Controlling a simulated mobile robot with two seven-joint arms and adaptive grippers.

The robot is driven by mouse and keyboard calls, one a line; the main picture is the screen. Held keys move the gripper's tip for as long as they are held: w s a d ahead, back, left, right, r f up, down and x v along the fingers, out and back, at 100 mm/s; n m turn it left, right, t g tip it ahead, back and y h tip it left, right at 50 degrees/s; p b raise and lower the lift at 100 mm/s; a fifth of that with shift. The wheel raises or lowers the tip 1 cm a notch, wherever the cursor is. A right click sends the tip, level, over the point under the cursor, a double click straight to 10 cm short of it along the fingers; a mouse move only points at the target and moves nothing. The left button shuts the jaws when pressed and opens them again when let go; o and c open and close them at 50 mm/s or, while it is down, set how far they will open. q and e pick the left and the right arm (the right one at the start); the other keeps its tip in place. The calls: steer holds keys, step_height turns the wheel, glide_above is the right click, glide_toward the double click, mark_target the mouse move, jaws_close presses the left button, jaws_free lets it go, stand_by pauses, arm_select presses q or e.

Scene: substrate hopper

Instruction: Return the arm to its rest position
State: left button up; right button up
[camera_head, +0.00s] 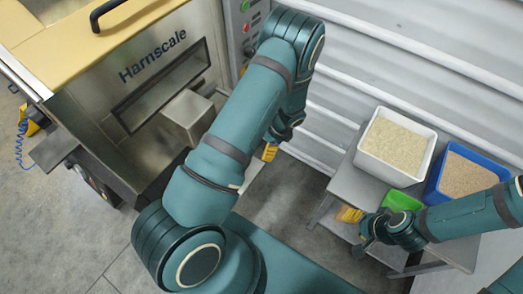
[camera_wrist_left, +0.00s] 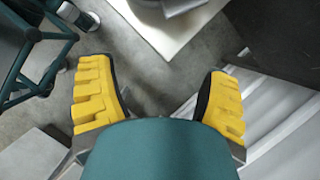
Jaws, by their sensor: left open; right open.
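My left arm stands folded across the middle of the head view. Its gripper (camera_head: 270,152) hangs beyond the forearm, with only a bit of a yellow finger showing. In the left wrist view both yellow fingers of my left gripper (camera_wrist_left: 158,82) are wide apart with nothing between them, above the grey floor. My right arm comes in from the right. Its gripper (camera_head: 352,216) is by the near left side of the grey table, with yellow finger pads showing. I see nothing held in it, though the wrist hides part of it.
A steel machine marked Harnscale (camera_head: 160,85) stands at left, close to my left arm. The grey table (camera_head: 343,178) at right bears a white bin (camera_head: 375,168) of pale grains, a blue bin (camera_head: 435,180) of brown grains and a green item (camera_head: 402,201). A corrugated wall (camera_head: 400,60) is behind.

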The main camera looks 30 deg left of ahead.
arm_select(q)
steer(key=shift+s+d+f, duration=0.1)
steer(key=shift+s+d, duration=0.05)
steer(key=shift+s, duration=0.3)
stand_by(0.3)
steer(key=s+d+r+n+t+h, duration=0.2)
steer(key=s+d+n, duration=0.3)
steer(key=d, duration=0.3)
steer(key=s+d+r+n+t+h, duration=0.2)
steer(key=s+d+r+n+h, duration=0.2)
steer(key=d, duration=0.5)
steer(key=s+n+h, duration=0.1)
steer(key=s+n, duration=0.1)
steer(key=n, duration=0.1)
steer(key=shift+s+n+h, duration=0.3)
steer(key=shift+n, duration=0.1)
